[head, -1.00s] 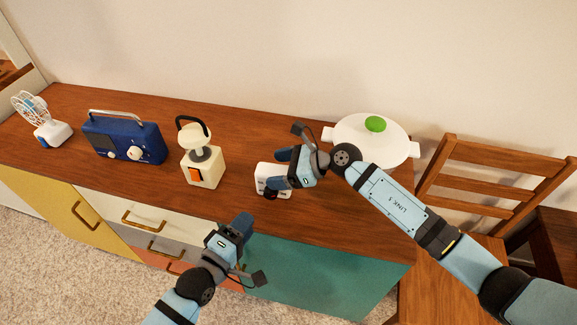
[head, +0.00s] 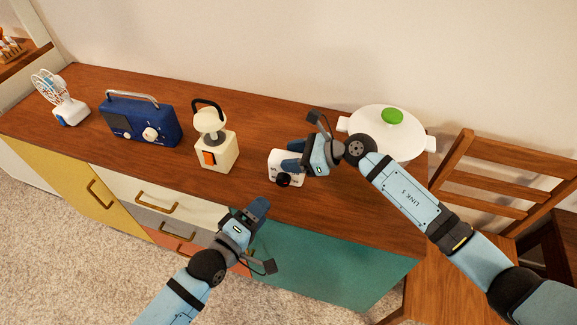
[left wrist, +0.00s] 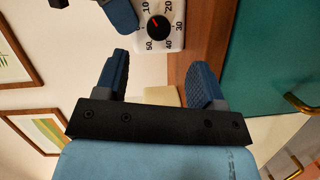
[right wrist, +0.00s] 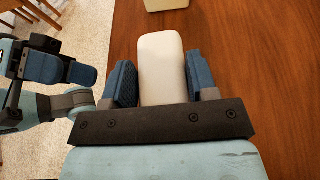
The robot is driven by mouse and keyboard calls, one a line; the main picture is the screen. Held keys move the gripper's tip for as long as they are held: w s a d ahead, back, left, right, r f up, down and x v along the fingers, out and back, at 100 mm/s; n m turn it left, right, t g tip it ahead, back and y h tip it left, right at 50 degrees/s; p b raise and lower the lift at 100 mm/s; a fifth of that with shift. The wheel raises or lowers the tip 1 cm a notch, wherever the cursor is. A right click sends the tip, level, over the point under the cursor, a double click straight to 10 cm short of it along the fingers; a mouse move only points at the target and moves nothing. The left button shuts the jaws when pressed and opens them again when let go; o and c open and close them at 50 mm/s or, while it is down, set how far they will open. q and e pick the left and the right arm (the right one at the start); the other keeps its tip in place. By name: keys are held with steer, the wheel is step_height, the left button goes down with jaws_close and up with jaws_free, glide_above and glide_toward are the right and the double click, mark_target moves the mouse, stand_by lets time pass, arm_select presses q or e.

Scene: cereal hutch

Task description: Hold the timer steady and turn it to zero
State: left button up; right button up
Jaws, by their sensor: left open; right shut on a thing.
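The timer (head: 275,158) is a white box near the counter's front edge, with a black dial (head: 283,180) on its front. The left wrist view shows the dial (left wrist: 155,30) close up, with a red mark and printed numbers around it. My right gripper (head: 290,154) is shut on the timer, its fingers on either side of the white body (right wrist: 160,65) in the right wrist view. My left gripper (head: 262,204) is open and empty, in front of and below the timer, apart from it. Its spread fingers (left wrist: 160,82) face the timer's side of the counter.
On the wooden counter (head: 250,193) stand a cream appliance with an orange switch (head: 222,155), a blue radio (head: 160,122) and a small fan (head: 68,108), all left of the timer. A chair (head: 500,180) stands at right.

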mark_target(282, 183)
arm_select(q)
steer(key=s+d+f+m+g+y, duration=0.15)
steer(key=d+m, duration=0.35)
steer(key=m, duration=1.2)
steer(key=s+d+m+g+y, duration=0.25)
steer(key=d+m, duration=0.25)
steer(key=m, duration=1.2)
steer(key=a+r+m+t+y, duration=0.2)
steer(key=m+t+y, duration=0.1)
steer(key=m, duration=0.7)
steer(key=a+r+m+t+y, duration=0.2)
steer(key=a+m+y, duration=0.1)
steer(key=m, duration=0.8)
steer(key=x, duration=1.2)
steer(key=shift+w+d+r, duration=0.15)
steer(key=shift+d+r, duration=0.05)
steer(key=shift+d, duration=0.1)
